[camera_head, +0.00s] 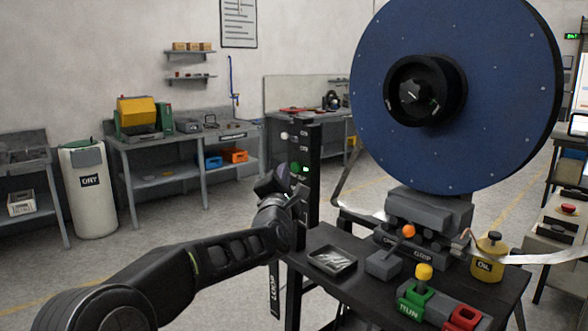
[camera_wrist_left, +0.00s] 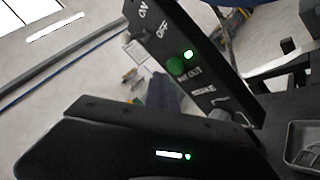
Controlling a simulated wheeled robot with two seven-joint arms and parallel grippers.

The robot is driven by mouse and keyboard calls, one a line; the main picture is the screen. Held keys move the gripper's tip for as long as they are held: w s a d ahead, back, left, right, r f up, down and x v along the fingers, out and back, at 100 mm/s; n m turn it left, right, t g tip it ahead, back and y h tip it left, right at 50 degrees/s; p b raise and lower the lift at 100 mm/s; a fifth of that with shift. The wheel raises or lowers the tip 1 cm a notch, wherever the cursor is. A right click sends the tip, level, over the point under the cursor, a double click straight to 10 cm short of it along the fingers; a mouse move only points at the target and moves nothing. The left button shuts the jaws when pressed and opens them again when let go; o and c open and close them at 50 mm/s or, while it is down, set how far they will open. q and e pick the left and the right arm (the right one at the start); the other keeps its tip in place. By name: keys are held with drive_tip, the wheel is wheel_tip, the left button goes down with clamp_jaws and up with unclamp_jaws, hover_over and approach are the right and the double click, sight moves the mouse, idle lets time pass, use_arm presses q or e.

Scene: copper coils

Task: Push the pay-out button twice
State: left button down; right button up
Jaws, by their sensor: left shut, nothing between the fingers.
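The green pay-out button (camera_head: 295,168) is on the face of a black upright control post (camera_head: 312,185). My left gripper (camera_head: 296,197) is shut and empty, close to the post and a little below the button. I cannot tell whether it touches the post. In the left wrist view my dark gripper body fills the bottom and its fingertips are not clear. My right gripper is not in view.
A large blue reel (camera_head: 500,95) stands at the right. The black table (camera_head: 340,285) carries a small tray (camera_head: 332,261), an orange-knobbed lever (camera_head: 408,231), a yellow oil can (camera_head: 488,262) and green and red blocks. Open floor lies behind my left arm.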

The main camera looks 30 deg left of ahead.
use_arm(q)
drive_tip(key=shift+w, duration=0.15)
idle(0.3)
drive_tip(key=shift+w+d, duration=0.1)
drive_tip(key=shift+w, duration=0.2)
drive_tip(key=shift+w+d+b, duration=0.2)
drive_tip(key=shift+w+b, duration=0.1)
drive_tip(key=shift+w, duration=0.2)
idle(0.6)
drive_tip(key=shift+s, duration=0.1)
drive_tip(key=shift+s+a+b, duration=0.25)
drive_tip(key=shift+s+b, duration=0.55)
drive_tip(key=shift+b, duration=0.25)
